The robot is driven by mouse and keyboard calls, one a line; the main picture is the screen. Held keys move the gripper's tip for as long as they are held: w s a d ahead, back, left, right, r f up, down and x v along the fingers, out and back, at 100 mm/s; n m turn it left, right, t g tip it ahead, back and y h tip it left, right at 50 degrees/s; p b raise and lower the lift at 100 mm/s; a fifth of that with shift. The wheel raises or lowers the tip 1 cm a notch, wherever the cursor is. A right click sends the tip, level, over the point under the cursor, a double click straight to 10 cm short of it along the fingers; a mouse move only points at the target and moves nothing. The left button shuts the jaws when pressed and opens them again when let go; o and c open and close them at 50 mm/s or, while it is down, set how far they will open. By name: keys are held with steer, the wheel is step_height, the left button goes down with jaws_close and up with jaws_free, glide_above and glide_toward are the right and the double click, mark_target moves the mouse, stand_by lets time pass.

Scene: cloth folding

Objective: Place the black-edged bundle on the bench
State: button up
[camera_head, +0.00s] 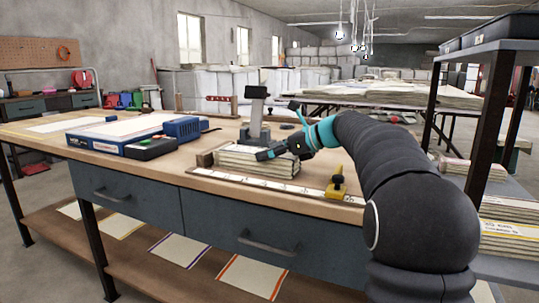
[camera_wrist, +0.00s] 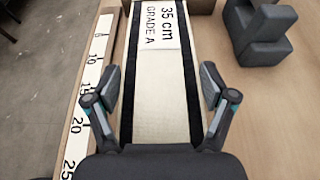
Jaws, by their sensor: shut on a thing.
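The black-edged bundle (camera_wrist: 160,75) is a cream stack with a black strip along each long side and a label reading "35 cm GRADE A". In the head view the bundle (camera_head: 255,168) lies flat and level at the bench (camera_head: 180,170), behind the ruler strip. I cannot tell whether it touches the bench top. My gripper (camera_wrist: 159,88) has one finger on each long side of it and is shut on it. In the head view my gripper (camera_head: 275,150) reaches over the bundle from the right.
A ruler strip (camera_head: 270,184) with a yellow stop (camera_head: 338,183) runs along the front edge. A brown block (camera_head: 205,158) sits at the bundle's left end. A grey stand (camera_head: 257,108) is behind. A blue-and-white box (camera_head: 115,137) lies left. A shelf rack (camera_head: 485,100) stands right.

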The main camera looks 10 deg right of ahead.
steer(key=o, duration=1.2)
steer(key=shift+s+d+r, duration=0.1)
steer(key=shift+d+r, duration=0.1)
steer(key=p+v, duration=0.1)
steer(key=v, duration=1)
steer(key=shift+s+d, duration=0.15)
steer(key=shift+d, duration=0.05)
steer(key=shift+r, duration=0.15)
